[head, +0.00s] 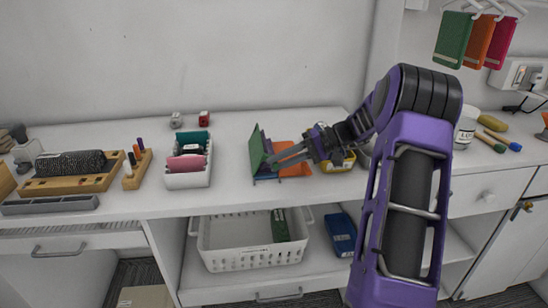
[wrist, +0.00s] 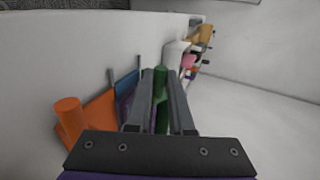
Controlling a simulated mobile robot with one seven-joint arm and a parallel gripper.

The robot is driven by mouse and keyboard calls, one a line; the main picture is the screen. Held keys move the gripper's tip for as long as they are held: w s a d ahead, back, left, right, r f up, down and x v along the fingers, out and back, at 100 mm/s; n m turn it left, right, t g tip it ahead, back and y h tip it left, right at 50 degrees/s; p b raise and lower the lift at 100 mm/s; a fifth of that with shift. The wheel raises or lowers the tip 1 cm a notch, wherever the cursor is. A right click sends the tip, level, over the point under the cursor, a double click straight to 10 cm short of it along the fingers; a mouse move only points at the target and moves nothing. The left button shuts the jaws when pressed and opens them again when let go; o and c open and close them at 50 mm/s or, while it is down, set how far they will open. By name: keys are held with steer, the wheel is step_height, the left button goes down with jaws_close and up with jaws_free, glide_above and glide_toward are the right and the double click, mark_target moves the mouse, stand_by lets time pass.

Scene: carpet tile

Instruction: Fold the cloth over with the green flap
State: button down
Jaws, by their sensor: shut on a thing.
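My gripper (head: 272,158) reaches in from the right and is shut on the green flap. In the wrist view, the flap's green edge (wrist: 161,85) sits between my fingers. The orange part (wrist: 98,112) shows left of the fingers there, with a blue piece (wrist: 127,84) beside it. The fingers hide part of the cloth.
A white bin (head: 188,180) with pink and teal things stands left of the cloth. A yellow container (head: 343,164) is close on the right, partly behind my arm. Small grey (head: 176,120) and red (head: 204,118) blocks sit at the back. The counter's front edge is near.

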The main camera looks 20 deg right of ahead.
steer(key=shift+s+f, duration=0.1)
steer(key=shift+f, duration=0.55)
steer(key=c, duration=0.8)
jaws_free()
steer(key=shift+a, duration=0.1)
steer(key=shift+r, duration=0.15)
steer(key=shift+d+r, duration=0.25)
steer(key=shift+d, duration=0.3)
steer(key=p+v, duration=0.2)
steer(key=v, duration=1.4)
steer(key=shift+s+d, duration=0.1)
steer(key=shift+d, duration=0.1)
